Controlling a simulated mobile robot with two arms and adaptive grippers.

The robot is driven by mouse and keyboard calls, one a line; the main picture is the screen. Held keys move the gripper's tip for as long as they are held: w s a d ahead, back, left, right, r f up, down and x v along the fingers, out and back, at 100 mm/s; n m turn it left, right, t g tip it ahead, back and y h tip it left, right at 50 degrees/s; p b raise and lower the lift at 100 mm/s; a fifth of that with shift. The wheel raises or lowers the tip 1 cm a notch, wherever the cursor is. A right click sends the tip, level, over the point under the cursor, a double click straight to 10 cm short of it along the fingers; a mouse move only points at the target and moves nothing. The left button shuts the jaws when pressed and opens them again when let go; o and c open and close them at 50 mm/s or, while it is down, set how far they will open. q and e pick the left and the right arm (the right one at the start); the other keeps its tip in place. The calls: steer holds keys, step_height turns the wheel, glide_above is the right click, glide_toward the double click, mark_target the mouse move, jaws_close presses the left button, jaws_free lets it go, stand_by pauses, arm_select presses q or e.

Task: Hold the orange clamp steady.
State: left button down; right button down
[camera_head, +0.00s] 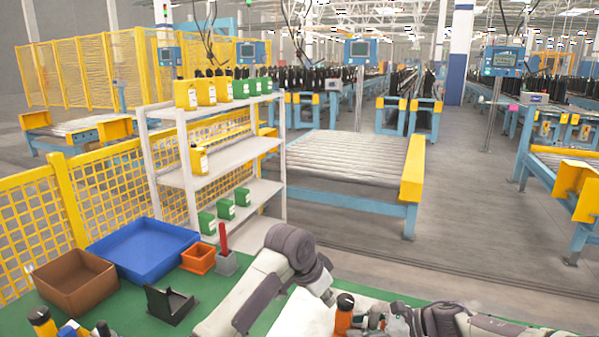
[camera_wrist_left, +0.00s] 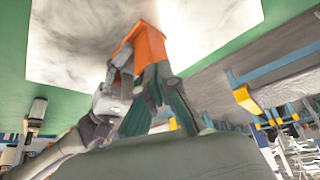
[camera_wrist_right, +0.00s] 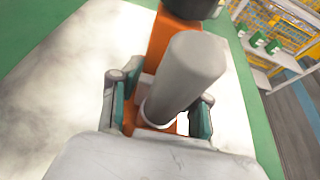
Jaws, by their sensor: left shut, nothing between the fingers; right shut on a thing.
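The orange clamp (camera_head: 343,318) stands on the white sheet at the front of the table, with a black top. It also shows in the left wrist view (camera_wrist_left: 150,45) and the right wrist view (camera_wrist_right: 170,42). A thick grey cylinder (camera_wrist_right: 190,70) juts from its side, apparently part of it. My right gripper (camera_wrist_right: 160,112) is shut around the clamp's lower part and the cylinder's base; the exact contact is partly hidden. My left gripper (camera_head: 328,297) is shut and empty, close beside the clamp. Whether it touches the clamp is unclear.
A blue tray (camera_head: 140,272), a brown bin (camera_head: 75,300), a small orange bin (camera_head: 198,270) and a black holder (camera_head: 168,320) are on the green table at left. A white shelf (camera_head: 170,182) with green and yellow containers stands behind. The white sheet (camera_head: 300,318) has bare room left of the clamp.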

arm_select(q)
step_height(320, 180, up, 5)
steer(key=shift+r, duration=0.2)
stand_by(0.4)
arm_select(e)
steer(key=shift+c, duration=2.3)
jaws_free()
steer(key=shift+d, duration=0.1)
